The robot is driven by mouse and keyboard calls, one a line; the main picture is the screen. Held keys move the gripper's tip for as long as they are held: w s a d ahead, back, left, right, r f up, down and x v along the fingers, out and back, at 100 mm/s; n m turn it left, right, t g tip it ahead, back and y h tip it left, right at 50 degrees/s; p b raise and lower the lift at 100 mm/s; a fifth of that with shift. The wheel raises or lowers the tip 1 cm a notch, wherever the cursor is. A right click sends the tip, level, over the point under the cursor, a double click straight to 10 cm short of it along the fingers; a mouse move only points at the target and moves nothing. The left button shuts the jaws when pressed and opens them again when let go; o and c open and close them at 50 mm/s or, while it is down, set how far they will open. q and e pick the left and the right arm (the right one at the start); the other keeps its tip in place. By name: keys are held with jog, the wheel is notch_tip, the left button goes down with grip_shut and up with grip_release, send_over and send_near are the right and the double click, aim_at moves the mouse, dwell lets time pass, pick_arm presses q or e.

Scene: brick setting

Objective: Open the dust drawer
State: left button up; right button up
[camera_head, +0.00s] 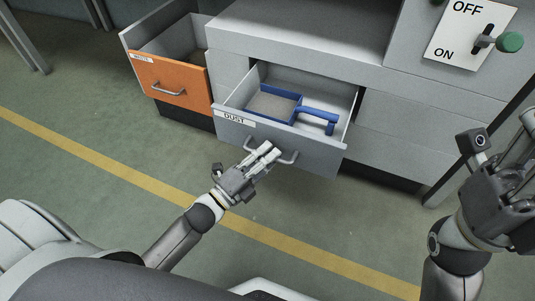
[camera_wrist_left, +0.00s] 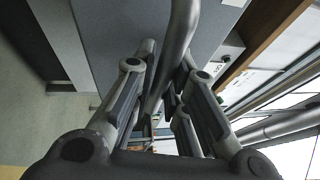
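The dust drawer (camera_head: 280,142), a grey front labelled DUST, stands pulled out of the grey cabinet in the head view. Inside it are a blue-rimmed pan (camera_head: 272,104) of grey material and a blue handle-shaped part (camera_head: 321,117). My left gripper (camera_head: 268,152) is at the drawer's bar handle (camera_head: 291,158), its fingers close together on it. In the left wrist view, the handle bar (camera_wrist_left: 181,35) runs between the fingers of my left gripper (camera_wrist_left: 165,57). My right gripper (camera_head: 502,133) is raised at the right edge, fingers spread, empty and partly cut off.
An orange-fronted waste drawer (camera_head: 180,82) stands open to the left. An OFF/ON switch panel (camera_head: 468,37) with a green-knobbed lever (camera_head: 508,42) is at the upper right. The green floor with its yellow line (camera_head: 130,176) is clear in front of the cabinet.

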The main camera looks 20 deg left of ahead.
pick_arm(q)
jog(key=shift+o, duration=0.2)
jog(key=v, duration=1.2)
dwell(0.4)
